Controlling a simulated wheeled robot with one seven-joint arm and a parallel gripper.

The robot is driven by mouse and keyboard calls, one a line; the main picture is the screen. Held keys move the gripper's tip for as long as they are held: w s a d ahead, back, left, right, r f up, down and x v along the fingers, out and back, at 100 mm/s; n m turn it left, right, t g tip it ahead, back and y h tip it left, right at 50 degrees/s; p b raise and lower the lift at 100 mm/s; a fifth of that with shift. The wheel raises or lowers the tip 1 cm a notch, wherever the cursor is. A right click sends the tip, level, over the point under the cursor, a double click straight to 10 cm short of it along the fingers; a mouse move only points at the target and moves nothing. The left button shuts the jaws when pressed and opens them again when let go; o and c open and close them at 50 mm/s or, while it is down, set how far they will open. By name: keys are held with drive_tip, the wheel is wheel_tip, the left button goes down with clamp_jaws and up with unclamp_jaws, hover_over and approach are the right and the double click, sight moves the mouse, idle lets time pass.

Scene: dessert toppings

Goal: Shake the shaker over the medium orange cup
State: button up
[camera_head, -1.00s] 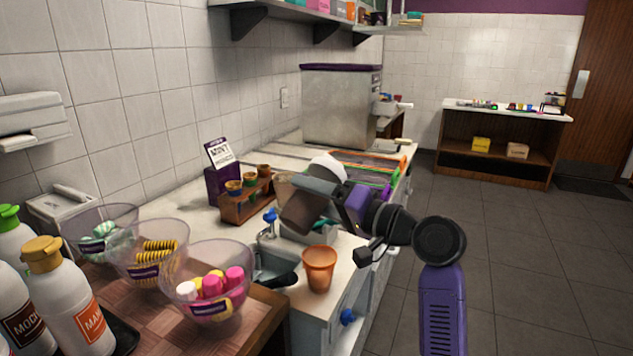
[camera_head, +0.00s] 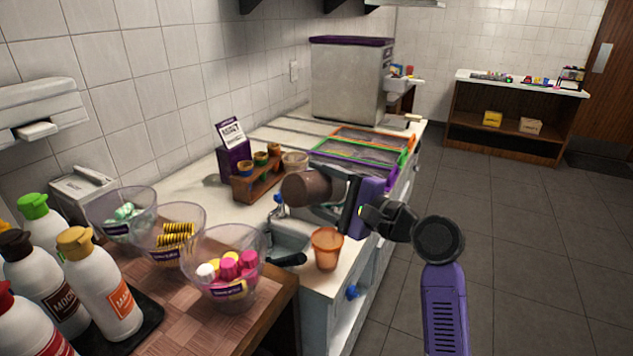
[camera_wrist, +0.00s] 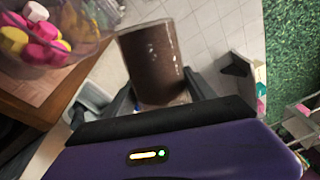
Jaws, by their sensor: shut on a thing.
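My gripper (camera_head: 335,193) is shut on the shaker (camera_head: 307,188), a brown cylinder that lies tilted almost on its side, its end pointing left. In the wrist view the shaker (camera_wrist: 152,62) stands out between the fingers, filled with dark brown stuff. The orange cup (camera_head: 327,248) stands upright on the counter by the front edge, below the shaker and a little to its right in the head view. The gripper and shaker are above the cup, apart from it. I cannot see into the cup clearly.
Clear bowls of sweets (camera_head: 222,262) stand on a wooden board at the left, near several sauce bottles (camera_head: 105,285). A small sink (camera_head: 290,240) with a tap lies beside the cup. A wooden cone rack (camera_head: 257,181) and framed bins (camera_head: 360,158) are farther back.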

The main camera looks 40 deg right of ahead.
sight(330, 197)
drive_tip(key=shift+d+r+m, duration=0.1)
drive_tip(key=shift+r+m, duration=0.05)
drive_tip(key=shift+m, duration=0.35)
drive_tip(key=d+f+m+p, duration=0.1)
drive_tip(key=m+p, duration=0.1)
drive_tip(key=d+f+m+p, duration=0.1)
drive_tip(key=m+p, duration=0.1)
drive_tip(key=shift+w+f, duration=0.15)
drive_tip(key=d+f+m+p, duration=0.1)
drive_tip(key=m+p, duration=0.1)
drive_tip(key=d+f+m+p, duration=0.1)
drive_tip(key=p, duration=0.1)
drive_tip(key=shift+w+m, duration=0.15)
drive_tip(key=shift+m, duration=0.25)
wheel_tip(330, 197, up, 6)
drive_tip(key=p, duration=0.6)
drive_tip(key=shift+r, duration=0.25)
drive_tip(key=shift+f+b, duration=2.05)
drive_tip(key=shift+f, duration=1.45)
drive_tip(key=shift+r+p, duration=2.3)
drive_tip(key=shift+r, duration=1.45)
